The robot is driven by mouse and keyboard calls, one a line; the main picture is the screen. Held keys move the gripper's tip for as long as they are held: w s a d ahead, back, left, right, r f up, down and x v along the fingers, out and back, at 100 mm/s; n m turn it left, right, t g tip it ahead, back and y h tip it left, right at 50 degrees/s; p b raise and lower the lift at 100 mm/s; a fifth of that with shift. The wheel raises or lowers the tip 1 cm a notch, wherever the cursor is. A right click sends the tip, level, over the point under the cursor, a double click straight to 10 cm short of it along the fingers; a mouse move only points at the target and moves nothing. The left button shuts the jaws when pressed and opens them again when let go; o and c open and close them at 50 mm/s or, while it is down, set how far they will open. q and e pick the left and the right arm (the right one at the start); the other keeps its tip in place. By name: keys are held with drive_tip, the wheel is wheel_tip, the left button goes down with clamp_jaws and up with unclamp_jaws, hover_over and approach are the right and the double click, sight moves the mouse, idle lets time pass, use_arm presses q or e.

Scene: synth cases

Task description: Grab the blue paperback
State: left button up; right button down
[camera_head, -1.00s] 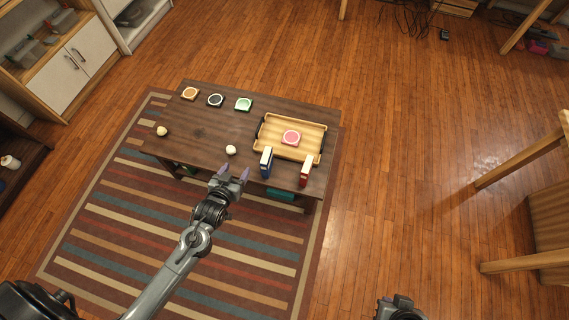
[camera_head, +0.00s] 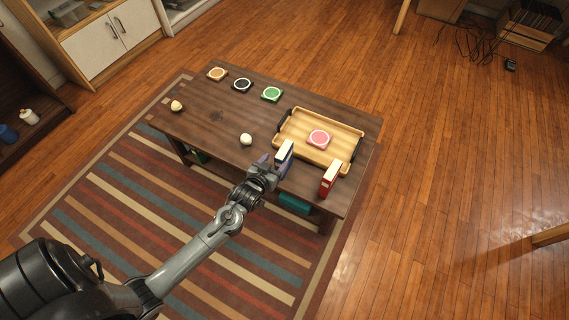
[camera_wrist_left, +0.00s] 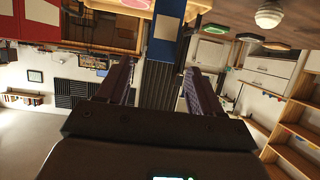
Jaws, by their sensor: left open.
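The blue paperback (camera_head: 286,152) stands upright at the near edge of the dark wooden table (camera_head: 215,115), in front of the wooden tray. Its pale page edges face up, and my gripper hides part of it in the head view. My left gripper (camera_head: 272,164) is open at the near side of the book. In the left wrist view the blue paperback (camera_wrist_left: 168,35) shows between and beyond the open fingers of my left gripper (camera_wrist_left: 160,80). I cannot tell whether the fingers touch it. My right gripper is not in view.
A red book (camera_head: 330,179) stands to the right of the blue one. The tray (camera_head: 345,122) behind holds a pink coaster (camera_head: 319,139). A white ball (camera_head: 246,139) lies to the left. Several coasters line the far edge. A teal thing (camera_head: 294,203) is under the tabletop.

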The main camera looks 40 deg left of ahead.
sight(284, 152)
use_arm(q)
drive_tip(key=b+x, duration=0.1)
drive_tip(key=x, duration=0.2)
drive_tip(key=shift+w+a+f, duration=0.1)
drive_tip(key=shift+w+f, duration=0.05)
drive_tip(key=shift+w, duration=0.05)
drive_tip(key=b+x, duration=0.1)
drive_tip(key=x, duration=0.1)
drive_tip(key=b+x, duration=0.2)
drive_tip(key=shift+f+b, duration=0.3)
drive_tip(key=shift+f, duration=0.05)
drive_tip(key=shift+w+a, duration=0.1)
drive_tip(key=shift+w, duration=0.4)
drive_tip(key=shift+s, duration=0.1)
drive_tip(key=shift+c, duration=1.3)
clamp_jaws()
